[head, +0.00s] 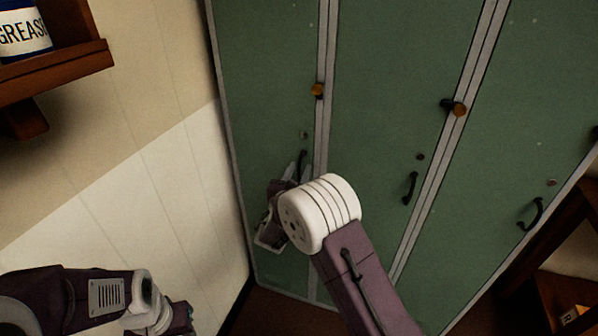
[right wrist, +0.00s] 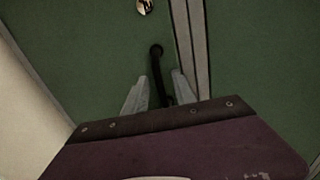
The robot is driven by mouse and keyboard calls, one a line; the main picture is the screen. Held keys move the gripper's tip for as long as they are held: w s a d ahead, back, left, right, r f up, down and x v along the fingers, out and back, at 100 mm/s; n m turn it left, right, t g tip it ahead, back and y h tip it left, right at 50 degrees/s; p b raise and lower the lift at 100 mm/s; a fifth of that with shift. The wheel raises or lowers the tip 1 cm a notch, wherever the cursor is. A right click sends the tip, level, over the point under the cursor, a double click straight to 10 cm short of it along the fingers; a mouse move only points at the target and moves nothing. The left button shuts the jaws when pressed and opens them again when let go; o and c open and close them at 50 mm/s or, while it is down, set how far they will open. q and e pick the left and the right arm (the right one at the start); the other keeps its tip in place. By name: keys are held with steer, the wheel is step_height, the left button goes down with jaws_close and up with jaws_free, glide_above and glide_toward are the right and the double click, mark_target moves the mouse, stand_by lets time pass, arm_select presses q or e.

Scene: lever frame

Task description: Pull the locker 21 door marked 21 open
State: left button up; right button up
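Three green locker doors show in the head view. No number 21 is readable on any of them. My right gripper (head: 296,172) is at the black handle (head: 302,160) of the leftmost door (head: 262,70), which is closed. In the right wrist view the pale fingers of the right gripper (right wrist: 159,86) stand apart, one on each side of the black handle (right wrist: 156,66).
The middle door (head: 385,90) and right door (head: 520,100) are closed and have black handles. A wall (head: 140,200) stands close to the left door. A wooden shelf (head: 75,62) with a grease can (head: 25,30) is upper left. A wooden rack (head: 560,225) stands at right.

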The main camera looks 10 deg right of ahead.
jaws_close()
stand_by(1.4)
